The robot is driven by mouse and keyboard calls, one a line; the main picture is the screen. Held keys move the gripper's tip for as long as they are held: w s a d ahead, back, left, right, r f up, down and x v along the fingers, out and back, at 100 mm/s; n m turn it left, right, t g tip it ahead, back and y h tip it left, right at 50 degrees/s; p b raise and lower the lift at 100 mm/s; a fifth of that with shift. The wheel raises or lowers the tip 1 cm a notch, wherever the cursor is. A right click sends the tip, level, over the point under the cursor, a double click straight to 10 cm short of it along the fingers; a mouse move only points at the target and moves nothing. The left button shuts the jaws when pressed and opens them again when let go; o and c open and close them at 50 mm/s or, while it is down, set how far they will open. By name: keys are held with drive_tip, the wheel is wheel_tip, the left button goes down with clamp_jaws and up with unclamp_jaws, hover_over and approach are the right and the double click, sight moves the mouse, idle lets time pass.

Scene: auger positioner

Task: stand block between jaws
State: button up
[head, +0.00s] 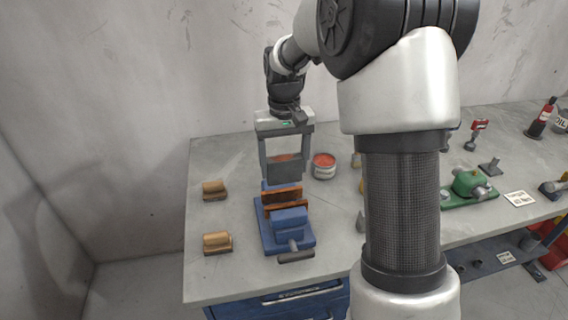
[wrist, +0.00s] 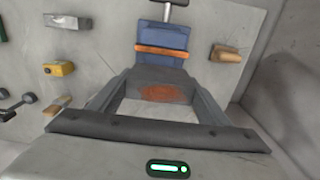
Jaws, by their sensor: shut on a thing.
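My gripper (head: 285,170) points down over the back of the blue vise (head: 290,222) and is shut on a dark grey block (head: 286,174). In the wrist view the block (wrist: 158,76) spans between the two fingers, with a rusty orange patch on its top. The vise has two orange-brown jaws (head: 284,194) with a narrow gap between them. In the wrist view the vise (wrist: 163,35) lies just beyond the block, and one orange jaw (wrist: 160,51) shows. The block's lower edge appears close to the rear of the vise; I cannot tell whether they touch.
Two tan-topped pieces (head: 215,188) (head: 217,242) lie on the grey bench (head: 230,285) left of the vise. A can with red contents (head: 323,166) stands right of my gripper. A green machine (head: 467,186) is farther right. My arm hides part of the bench.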

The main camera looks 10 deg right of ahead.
drive_tip(key=shift+r, duration=0.15)
drive_tip(key=b, duration=0.3)
approach(284, 194)
drive_tip(key=shift+s+a+f, duration=0.25)
drive_tip(key=shift+s+f, duration=0.7)
drive_tip(key=shift+f+b, duration=1.8)
drive_tip(key=shift+f, duration=1.2)
drive_tip(key=o, duration=1.9)
drive_tip(key=shift+o, duration=1.3)
drive_tip(key=shift+s, duration=0.1)
drive_tip(key=shift+s+f, duration=0.1)
wheel_tip(284, 194, up, 18)
drive_tip(key=shift+f+p, duration=0.2)
drive_tip(key=shift+p, duration=0.55)
